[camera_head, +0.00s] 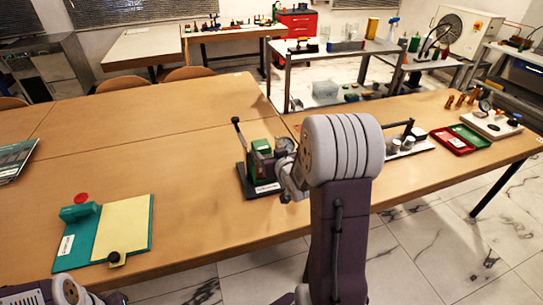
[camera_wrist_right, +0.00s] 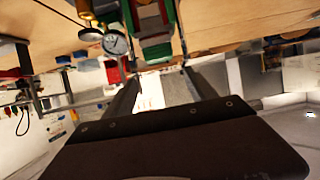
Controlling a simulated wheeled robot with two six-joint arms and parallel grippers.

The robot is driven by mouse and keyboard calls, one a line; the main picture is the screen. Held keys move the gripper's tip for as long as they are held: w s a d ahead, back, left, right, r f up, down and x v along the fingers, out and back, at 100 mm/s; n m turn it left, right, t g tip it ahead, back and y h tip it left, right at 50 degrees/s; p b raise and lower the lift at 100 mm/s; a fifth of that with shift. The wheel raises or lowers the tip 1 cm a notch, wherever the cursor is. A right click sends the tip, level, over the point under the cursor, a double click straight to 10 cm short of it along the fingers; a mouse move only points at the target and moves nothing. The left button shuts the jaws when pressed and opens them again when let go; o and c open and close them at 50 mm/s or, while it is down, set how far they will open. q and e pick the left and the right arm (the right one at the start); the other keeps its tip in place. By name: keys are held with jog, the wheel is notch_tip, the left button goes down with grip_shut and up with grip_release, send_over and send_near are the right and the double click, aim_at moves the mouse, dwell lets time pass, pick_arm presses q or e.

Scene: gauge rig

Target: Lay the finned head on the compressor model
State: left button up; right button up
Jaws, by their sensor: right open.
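A green machine (camera_head: 259,153) with an upright black lever stands on a dark base near the front of the table; it may be the compressor model, but I cannot tell surely. My right arm hides part of its right side. I cannot pick out the finned head with certainty. My right gripper (camera_wrist_right: 160,77) is open, with nothing visible between its fingers. In the wrist view, green and red parts (camera_wrist_right: 154,22) and a round dial gauge (camera_wrist_right: 115,43) lie beyond the fingertips. My left wrist shows at the lower left of the head view; its fingers are out of view.
A teal board with a yellow sheet (camera_head: 124,228) lies at the left. To the right are a metal plate with pale cylinders (camera_head: 408,143), a red tray (camera_head: 452,141), a green tray (camera_head: 474,135) and a pale gauge stand (camera_head: 491,125). The table's middle left is clear.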

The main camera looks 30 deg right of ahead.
jog(key=shift+f, duration=0.1)
jog(key=s+a+f+n+g+y, duration=0.1)
jog(key=s+a+f+g, duration=0.4)
jog(key=s+a, duration=0.3)
jog(key=s+a+f+n+g+y, duration=0.1)
jog(key=s+a+f+g, duration=0.4)
jog(key=s, duration=0.9)
jog(key=a+g+y, duration=0.1)
jog(key=a+g, duration=0.1)
jog(key=a, duration=0.2)
jog(key=shift+f+n, duration=0.2)
jog(key=shift+n, duration=0.1)
notch_tip(320, 180, up, 5)
jog(key=p, duration=0.5)
jog(key=shift+a, duration=0.1)
jog(key=shift+w, duration=0.1)
